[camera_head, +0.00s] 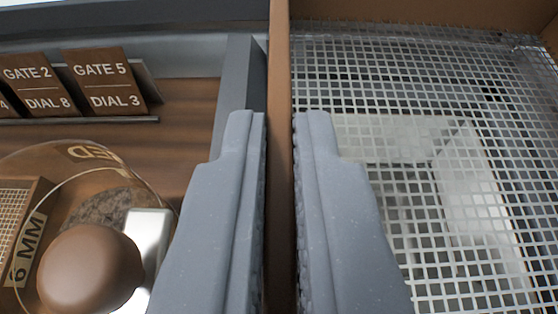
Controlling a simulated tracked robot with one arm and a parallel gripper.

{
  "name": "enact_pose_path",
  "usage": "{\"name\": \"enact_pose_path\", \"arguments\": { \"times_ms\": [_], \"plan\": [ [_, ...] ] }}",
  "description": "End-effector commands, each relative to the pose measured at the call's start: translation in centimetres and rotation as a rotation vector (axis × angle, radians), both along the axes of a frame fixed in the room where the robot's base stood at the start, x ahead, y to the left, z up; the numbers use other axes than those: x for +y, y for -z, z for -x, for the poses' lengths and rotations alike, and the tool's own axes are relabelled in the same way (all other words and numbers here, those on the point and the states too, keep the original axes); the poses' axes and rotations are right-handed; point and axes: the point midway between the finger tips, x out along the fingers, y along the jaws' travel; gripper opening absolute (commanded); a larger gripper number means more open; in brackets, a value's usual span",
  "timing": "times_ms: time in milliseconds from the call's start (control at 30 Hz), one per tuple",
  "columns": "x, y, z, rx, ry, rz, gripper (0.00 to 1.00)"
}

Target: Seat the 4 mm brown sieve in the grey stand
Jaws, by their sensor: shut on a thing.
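The brown sieve (280,60) fills the right side of the view, with its thin wall running up the middle and a pale wire mesh (400,75) to the right. No size label shows on it. My gripper (281,120) is shut on this wall, one finger on each side. A grey upright piece (238,85), seemingly part of the grey stand, is just left of the wall. Pale shapes show blurred through the mesh. I cannot tell whether the sieve rests on the stand or hangs above it.
At left, a smaller sieve marked 6 MM (22,245) lies by a brown ball-shaped knob (90,268) and a pale block (150,250). Behind them, brown cards (103,82) reading GATE and DIAL stand in a rack (80,121). Bare brown wood (180,110) lies between.

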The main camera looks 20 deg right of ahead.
Motion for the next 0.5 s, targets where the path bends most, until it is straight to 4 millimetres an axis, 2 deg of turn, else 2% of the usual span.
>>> {"name": "enact_pose_path", "arguments": {
  "times_ms": [500],
  "plan": [
    [0.1, 3.9, 0.0, 0.005, -0.001, -0.002, 0.0]
  ]
}}
